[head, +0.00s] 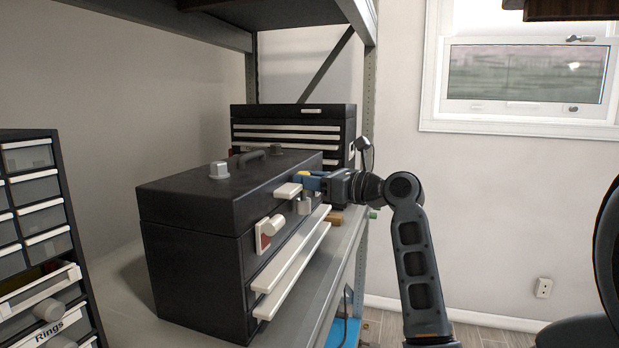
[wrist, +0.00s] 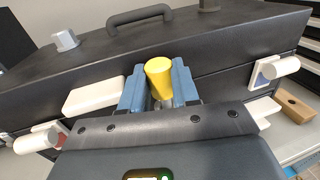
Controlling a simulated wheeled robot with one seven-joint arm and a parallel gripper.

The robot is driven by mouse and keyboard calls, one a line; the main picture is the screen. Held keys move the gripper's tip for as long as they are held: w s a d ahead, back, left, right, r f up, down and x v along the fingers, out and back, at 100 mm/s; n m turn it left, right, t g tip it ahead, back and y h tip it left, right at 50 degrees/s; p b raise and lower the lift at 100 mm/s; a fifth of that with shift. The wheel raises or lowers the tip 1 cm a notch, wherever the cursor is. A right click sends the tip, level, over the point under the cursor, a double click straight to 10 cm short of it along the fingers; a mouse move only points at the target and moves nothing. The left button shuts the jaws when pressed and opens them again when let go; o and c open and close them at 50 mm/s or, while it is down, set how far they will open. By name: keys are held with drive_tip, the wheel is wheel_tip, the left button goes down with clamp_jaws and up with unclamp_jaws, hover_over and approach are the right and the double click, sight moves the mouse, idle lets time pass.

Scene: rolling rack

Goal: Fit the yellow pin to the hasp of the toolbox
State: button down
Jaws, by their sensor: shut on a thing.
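The black toolbox (head: 190,250) stands on the shelf with its front turned to the right; its front and lid also show in the wrist view (wrist: 215,45). My gripper (head: 312,181) is at the upper front of the toolbox, its blue fingers shut on the yellow pin (wrist: 158,72). Only a little yellow of the pin (head: 304,174) shows in the head view. A grey metal piece (head: 305,204), perhaps the hasp, sits just below the fingers on the front. In the wrist view, grey metal shows under the pin's head; whether the pin is in the hasp I cannot tell.
A white plate (head: 288,190) and a white knob (head: 271,227) stick out from the toolbox front. A second black drawer chest (head: 291,112) stands behind. A wooden block (wrist: 297,106) lies on the shelf. A small-drawer cabinet (head: 66,230) is at left. Rack posts (head: 367,110) stand near my arm.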

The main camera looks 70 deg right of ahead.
drive_tip(key=shift+f, duration=1.25)
drive_tip(key=c, duration=0.8)
unclamp_jaws()
drive_tip(key=shift+o, duration=0.2)
drive_tip(key=s+a+b, duration=0.1)
drive_tip(key=s, duration=0.6)
drive_tip(key=shift+s, duration=0.4)
